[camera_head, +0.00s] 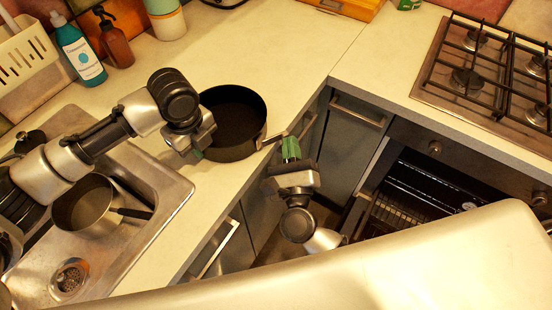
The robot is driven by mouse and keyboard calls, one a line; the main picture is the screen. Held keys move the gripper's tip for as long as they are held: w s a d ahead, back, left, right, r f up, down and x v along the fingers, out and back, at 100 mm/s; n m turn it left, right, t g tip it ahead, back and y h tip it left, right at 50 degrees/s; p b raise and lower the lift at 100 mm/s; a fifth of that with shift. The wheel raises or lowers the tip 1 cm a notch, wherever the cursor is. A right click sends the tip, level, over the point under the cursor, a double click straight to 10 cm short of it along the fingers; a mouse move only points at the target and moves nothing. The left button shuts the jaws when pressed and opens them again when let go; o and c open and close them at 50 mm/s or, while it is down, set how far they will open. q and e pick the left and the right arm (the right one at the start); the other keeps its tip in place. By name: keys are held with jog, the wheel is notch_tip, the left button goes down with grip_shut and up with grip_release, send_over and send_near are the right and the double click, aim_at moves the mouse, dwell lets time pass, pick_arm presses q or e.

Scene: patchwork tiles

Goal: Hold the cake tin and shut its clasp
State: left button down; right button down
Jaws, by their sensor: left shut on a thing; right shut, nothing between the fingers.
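The cake tin (233,149) is a round, dark, open tin standing on the counter near its inner corner. Its clasp (271,140) is a thin metal piece at the tin's right side, sticking out toward the lower right. My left gripper (200,152) is shut on the tin's left wall, its fingers partly hidden by the wrist. My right gripper (290,142) is shut and empty, its green fingertips just right of the clasp. I cannot tell whether they touch it.
A sink (165,190) with a pan (84,205) lies at the left. A soap bottle (80,52) and a brown spray bottle (115,44) stand at the back left. A gas hob (430,85) is at the right, above an open oven (410,190). The counter behind the tin is clear.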

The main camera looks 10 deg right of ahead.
jog(key=shift+w+d, duration=0.3)
jog(key=shift+d, duration=0.1)
dwell(0.5)
dwell(0.5)
jog(key=s+a, duration=0.6)
jog(key=a, duration=0.1)
jog(key=shift+s+a, duration=0.15)
jog(key=shift+a, duration=0.25)
dwell(0.8)
jog(key=s+a, duration=0.1)
jog(key=a, duration=0.1)
jog(key=s+a, duration=0.2)
dwell(0.5)
pick_arm(q)
jog(key=c, duration=1.2)
grip_release()
pick_arm(e)
jog(key=shift+d, duration=0.1)
